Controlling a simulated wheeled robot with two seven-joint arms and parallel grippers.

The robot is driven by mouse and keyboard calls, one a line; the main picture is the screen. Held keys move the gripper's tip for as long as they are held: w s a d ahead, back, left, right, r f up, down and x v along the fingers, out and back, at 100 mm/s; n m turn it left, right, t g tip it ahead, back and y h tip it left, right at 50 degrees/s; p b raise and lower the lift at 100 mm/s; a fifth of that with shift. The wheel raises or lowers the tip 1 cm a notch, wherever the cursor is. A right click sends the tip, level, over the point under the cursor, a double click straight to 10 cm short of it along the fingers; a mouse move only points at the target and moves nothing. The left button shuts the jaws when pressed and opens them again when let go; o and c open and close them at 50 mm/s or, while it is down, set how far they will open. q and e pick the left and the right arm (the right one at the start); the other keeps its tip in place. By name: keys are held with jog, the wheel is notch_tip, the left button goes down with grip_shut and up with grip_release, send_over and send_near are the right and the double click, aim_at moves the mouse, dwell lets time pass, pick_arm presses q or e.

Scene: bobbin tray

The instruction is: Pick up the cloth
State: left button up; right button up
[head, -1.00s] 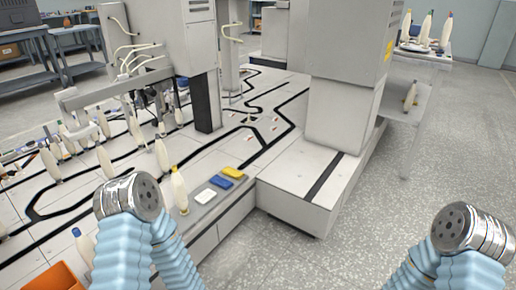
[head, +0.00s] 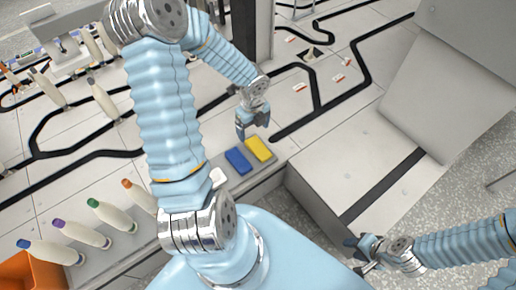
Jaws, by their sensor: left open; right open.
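Three small flat pads, any of which may be the cloth, lie in a row on a grey ledge (head: 262,184). They are a white one (head: 217,177), a blue one (head: 238,161) and a yellow one (head: 258,149). My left arm partly hides the white one. My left gripper (head: 247,136) points down just behind the blue and yellow pads, open, with nothing seen in it; I cannot tell its exact height. My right gripper (head: 358,250) is open and empty at the lower right, over the floor beside the ledge, away from the pads.
Several cream bobbins with coloured tips (head: 112,215) lie along the ledge at the left, near an orange bin (head: 30,272). More bobbins (head: 103,98) stand on the white, black-lined deck. A grey machine block (head: 455,85) stands at the right.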

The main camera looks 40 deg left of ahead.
aim_at(256, 144)
pick_arm(q)
notch_tip(256, 144, down, 4)
jog(key=shift+w+r+b, duration=0.1)
jog(key=shift+r+b, duration=0.1)
jog(key=shift+b, duration=0.15)
jog(key=f, duration=0.2)
jog(key=f+b, duration=0.1)
jog(key=f, duration=0.3)
jog(key=shift+w+d+f, duration=0.1)
jog(key=shift+w+d, duration=0.05)
jog(key=shift+w, duration=0.2)
jog(key=c, duration=1.1)
pick_arm(e)
jog(key=shift+w+d+f, duration=0.1)
jog(key=shift+d+f, duration=0.05)
jog(key=shift+f, duration=0.45)
jog(key=shift+w+d+f, duration=0.1)
jog(key=shift+f, duration=0.5)
pick_arm(q)
jog(key=shift+r, duration=0.2)
pick_arm(e)
jog(key=shift+s+r, duration=0.1)
